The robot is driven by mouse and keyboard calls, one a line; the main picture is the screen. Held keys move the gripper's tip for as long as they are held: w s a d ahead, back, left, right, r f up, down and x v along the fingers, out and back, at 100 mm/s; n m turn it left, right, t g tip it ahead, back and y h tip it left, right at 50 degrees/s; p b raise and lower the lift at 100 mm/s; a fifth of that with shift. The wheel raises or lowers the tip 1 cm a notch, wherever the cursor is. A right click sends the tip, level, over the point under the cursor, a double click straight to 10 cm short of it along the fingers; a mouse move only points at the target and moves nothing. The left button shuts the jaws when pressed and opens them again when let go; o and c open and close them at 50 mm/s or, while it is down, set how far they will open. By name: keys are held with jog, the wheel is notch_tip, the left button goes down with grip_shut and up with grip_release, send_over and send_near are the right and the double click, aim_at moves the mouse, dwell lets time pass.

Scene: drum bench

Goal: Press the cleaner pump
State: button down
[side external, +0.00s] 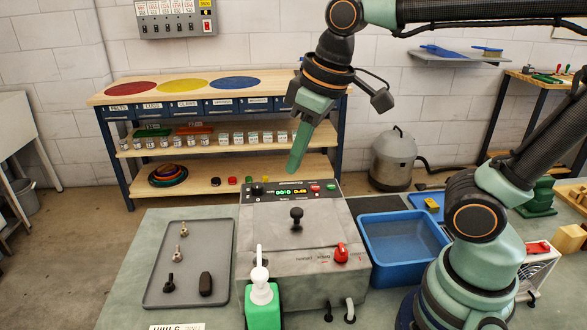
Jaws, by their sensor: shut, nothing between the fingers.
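The cleaner bottle (263,304) is green with a white pump head (259,265) on top. It stands upright at the front edge of the picture, in front of the grey control box (285,240). My gripper (294,168) hangs from above, pointing down over the back edge of the control box, near its display panel. It is shut and empty. It is apart from the pump, which is lower in the picture and a little to the left.
The control box has a black knob (296,215) and a red knob (341,253) on top. A grey tray (215,235) with several small parts lies to the left. A blue bin (400,262) stands to the right. Bare bench shows left of the tray.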

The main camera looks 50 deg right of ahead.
aim_at(261, 273)
jog(key=s+a+r+n+g, duration=0.1)
jog(key=a+n, duration=0.1)
jog(key=a, duration=0.4)
jog(key=s+a+r+n+g, duration=0.2)
jog(key=a+n, duration=0.1)
jog(key=a, duration=0.3)
jog(key=shift+r+n+g+h, duration=0.3)
jog(key=shift+h, duration=0.1)
notch_tip(261, 273, down, 14)
jog(key=shift+f, duration=0.1)
jog(key=shift+f, duration=0.9)
notch_tip(261, 273, up, 14)
jog(key=shift+r, duration=0.15)
